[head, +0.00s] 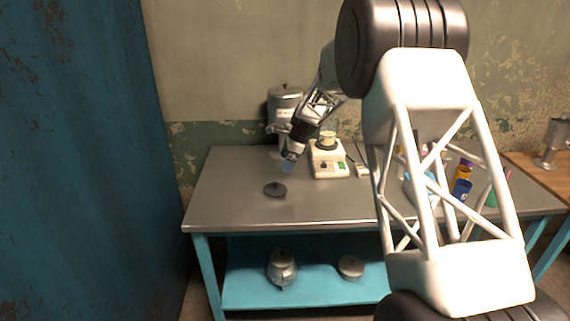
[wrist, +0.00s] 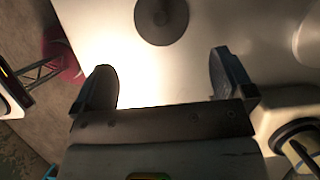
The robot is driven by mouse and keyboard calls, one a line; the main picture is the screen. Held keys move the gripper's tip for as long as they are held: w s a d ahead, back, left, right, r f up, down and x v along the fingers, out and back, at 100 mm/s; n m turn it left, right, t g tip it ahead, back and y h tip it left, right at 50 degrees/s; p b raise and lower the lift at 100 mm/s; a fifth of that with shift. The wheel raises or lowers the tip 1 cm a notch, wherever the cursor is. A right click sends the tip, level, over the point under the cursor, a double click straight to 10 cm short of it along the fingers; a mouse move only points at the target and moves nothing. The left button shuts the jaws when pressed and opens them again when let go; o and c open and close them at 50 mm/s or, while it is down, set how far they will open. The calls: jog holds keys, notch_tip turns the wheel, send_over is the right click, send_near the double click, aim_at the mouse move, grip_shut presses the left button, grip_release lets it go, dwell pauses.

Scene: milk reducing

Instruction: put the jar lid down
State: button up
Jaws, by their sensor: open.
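A dark round jar lid (head: 275,189) with a small knob lies on the grey metal table, toward its left part. In the wrist view the lid (wrist: 161,20) lies flat on the table surface, beyond my fingertips and between their lines. My gripper (wrist: 167,75) is open and empty, with its two dark fingers spread apart. In the head view my gripper (head: 288,164) hangs above the table, behind the lid and slightly to its right. The lid and the fingers are apart.
A white hotplate device (head: 328,160) with a vessel on top stands right of my gripper. A metal dispenser (head: 284,108) stands behind it. Coloured bottles (head: 461,182) stand at the right, partly behind my arm. Metal pots (head: 282,268) sit on the lower blue shelf (head: 317,287). The table's front left is clear.

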jog(key=shift+s, duration=0.1)
dwell(0.7)
jog(key=s+d+r+n+h, duration=0.1)
jog(key=s+d+r+n, duration=0.2)
jog(key=s+r, duration=0.45)
jog(key=s+d+r+n+t, duration=0.1)
jog(key=s+d+r+n, duration=0.2)
jog(key=s, duration=0.8)
jog(key=s+d+r+n+h, duration=0.1)
jog(key=s+d+r+n, duration=0.15)
jog(key=s+r, duration=0.55)
jog(key=s+d+f+n+h, duration=0.1)
jog(key=s+n, duration=0.3)
jog(key=s, duration=1.3)
jog(key=s+d+f+n+t+h, duration=0.1)
jog(key=s+d+f+n, duration=0.2)
jog(key=s, duration=1.4)
jog(key=shift+s+d+n+t+h, duration=0.3)
jog(key=shift+s+d+n, duration=0.15)
jog(key=shift+n, duration=0.7)
